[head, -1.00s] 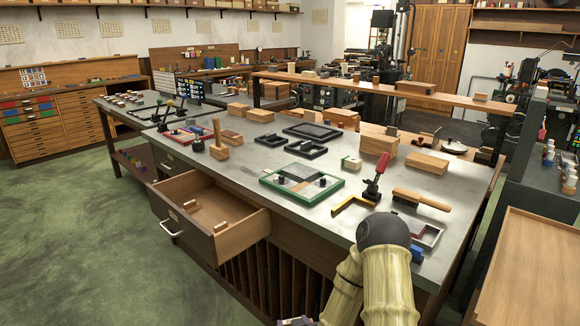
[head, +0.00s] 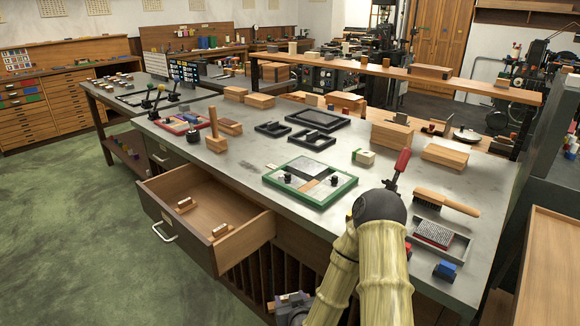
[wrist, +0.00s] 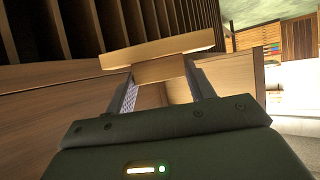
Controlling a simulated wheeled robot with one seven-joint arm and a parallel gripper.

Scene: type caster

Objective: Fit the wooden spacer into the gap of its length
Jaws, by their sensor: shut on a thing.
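My gripper (wrist: 160,76) is shut on a pale wooden spacer (wrist: 158,48), which spans crosswise beyond the fingertips in the wrist view. Part of the spacer lies between the two fingers. In the head view my gripper (head: 291,306) shows at the bottom edge, low in front of the bench and partly cut off. A green frame (head: 343,190) lies flat on the bench top, with grey and wooden pieces and dark knobs inside. The exact gap inside it is too small to make out.
An open drawer (head: 262,226) with small wooden pieces (head: 221,229) juts out left of my gripper. The grey bench (head: 240,170) holds dark frames (head: 312,139), a brush (head: 446,202), a metal tray (head: 452,250) and a red-handled tool (head: 401,164).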

